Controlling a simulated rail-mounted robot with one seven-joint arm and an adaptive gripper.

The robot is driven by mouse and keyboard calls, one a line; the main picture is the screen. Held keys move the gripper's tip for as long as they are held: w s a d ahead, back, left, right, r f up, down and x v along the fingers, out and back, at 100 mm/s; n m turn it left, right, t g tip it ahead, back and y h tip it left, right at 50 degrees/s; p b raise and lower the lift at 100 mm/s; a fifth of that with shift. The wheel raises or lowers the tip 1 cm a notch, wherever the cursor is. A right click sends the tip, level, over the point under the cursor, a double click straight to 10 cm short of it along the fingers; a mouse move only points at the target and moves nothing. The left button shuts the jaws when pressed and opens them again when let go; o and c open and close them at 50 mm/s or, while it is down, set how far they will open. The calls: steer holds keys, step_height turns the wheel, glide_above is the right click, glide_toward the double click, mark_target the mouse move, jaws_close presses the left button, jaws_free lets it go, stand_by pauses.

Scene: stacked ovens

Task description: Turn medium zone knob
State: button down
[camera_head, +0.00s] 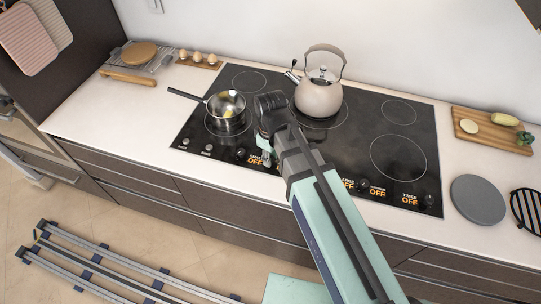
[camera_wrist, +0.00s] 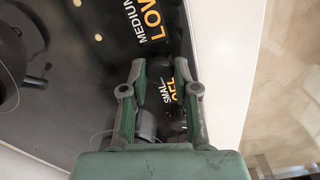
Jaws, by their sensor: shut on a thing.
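The black cooktop (camera_head: 345,125) has a row of knobs and labels along its front edge. In the wrist view, the MEDIUM label (camera_wrist: 136,22) reads LOW and the SMALL label (camera_wrist: 168,92) reads OFF. My gripper (camera_head: 263,158) reaches down to the front edge of the cooktop, left of its middle. In the wrist view, my gripper (camera_wrist: 160,68) has its two fingers on either side of the dark medium zone knob, between those two labels. The knob is mostly hidden by the fingers and the dark surface. My arm hides part of the knob row in the head view.
A steel pan (camera_head: 227,104) stands left of my gripper, and a beige kettle (camera_head: 320,97) stands behind it to the right. A cutting board (camera_head: 480,140) and a grey round plate (camera_head: 478,199) lie on the right counter. Eggs (camera_head: 199,57) sit at the back left.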

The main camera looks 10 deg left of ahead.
steer(key=c, duration=0.9)
jaws_free()
steer(key=shift+r, duration=0.1)
step_height(320, 180, up, 12)
steer(key=shift+f, duration=0.15)
steer(key=shift+f, duration=6)
steer(key=shift+r, duration=0.1)
